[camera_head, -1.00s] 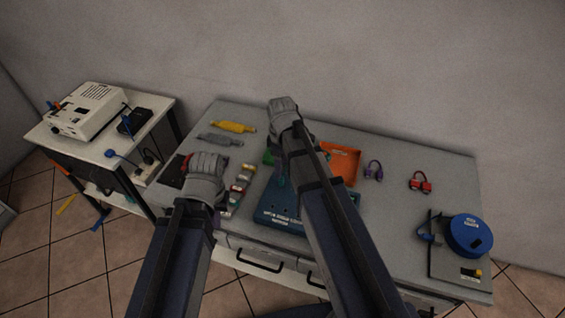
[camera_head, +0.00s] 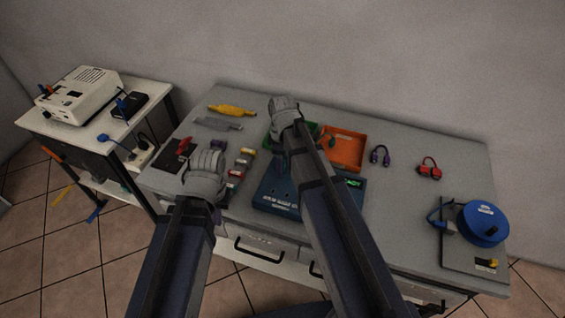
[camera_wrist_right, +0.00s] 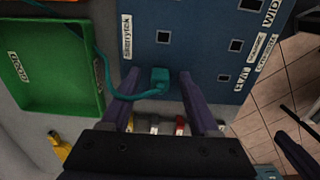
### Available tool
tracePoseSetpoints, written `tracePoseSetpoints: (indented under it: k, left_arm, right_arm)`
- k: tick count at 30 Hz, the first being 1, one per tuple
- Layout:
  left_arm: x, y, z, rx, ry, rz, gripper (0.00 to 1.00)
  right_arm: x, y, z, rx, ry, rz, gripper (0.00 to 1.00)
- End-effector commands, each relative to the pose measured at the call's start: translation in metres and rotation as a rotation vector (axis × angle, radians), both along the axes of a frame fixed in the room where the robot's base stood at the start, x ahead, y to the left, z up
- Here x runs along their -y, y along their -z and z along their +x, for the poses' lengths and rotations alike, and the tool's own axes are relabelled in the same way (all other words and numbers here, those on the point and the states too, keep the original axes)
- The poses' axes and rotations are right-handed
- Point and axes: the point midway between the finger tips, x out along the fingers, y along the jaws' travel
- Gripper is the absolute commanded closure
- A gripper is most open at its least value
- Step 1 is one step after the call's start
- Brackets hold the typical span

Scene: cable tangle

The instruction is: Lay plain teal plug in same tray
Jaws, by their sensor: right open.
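The teal plug (camera_wrist_right: 159,80) sits against the blue panel (camera_wrist_right: 205,30) in the right wrist view. Its teal cable (camera_wrist_right: 105,75) curves left and up across the edge of the green tray. My right gripper (camera_wrist_right: 159,76) is open, with one purple finger on each side of the plug and gaps between. The green tray (camera_wrist_right: 50,105) lies left of the panel. In the head view my right arm hides most of the green tray (camera_head: 272,141) and part of the blue panel (camera_head: 266,200).
An orange tray (camera_head: 345,150) stands right of the green one. Several small coloured parts (camera_head: 240,166) lie left of the panel. Yellow (camera_head: 232,111) and grey connectors (camera_head: 218,124) lie behind. Purple (camera_head: 380,154) and red pieces (camera_head: 429,168) and a blue reel (camera_head: 484,222) are to the right.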

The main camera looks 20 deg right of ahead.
Motion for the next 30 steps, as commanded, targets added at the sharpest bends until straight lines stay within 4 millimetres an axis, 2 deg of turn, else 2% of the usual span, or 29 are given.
tracePoseSetpoints:
  k: [4,20,27,28,30]
  left_arm:
    - [0.0,-0.0008,0.0001,0.0,0.0,0.0,1.0]
    - [0.0,-0.0007,0.0,0.0,0.0,0.0,1.0]
    - [0.0,-0.0007,0.0,0.0,0.0,0.0,1.0]
    - [0.0,-0.0007,0.0,0.0,0.0,0.0,1.0]
    - [0.0,-0.0007,0.0,0.0,0.0,0.0,1.0]
  right_arm:
    - [0.0,-0.0008,0.0,0.0,0.0,0.0,0.41]
    - [0.0001,-0.0008,-0.0001,0.0,0.0,0.0,1.0]
    - [0.0,-0.0007,0.0,0.0,0.0,0.0,1.0]
    - [0.0,-0.0007,0.0,0.0,0.0,0.0,0.79]
    - [0.0001,-0.0007,-0.0001,0.0,0.0,0.0,0.87]
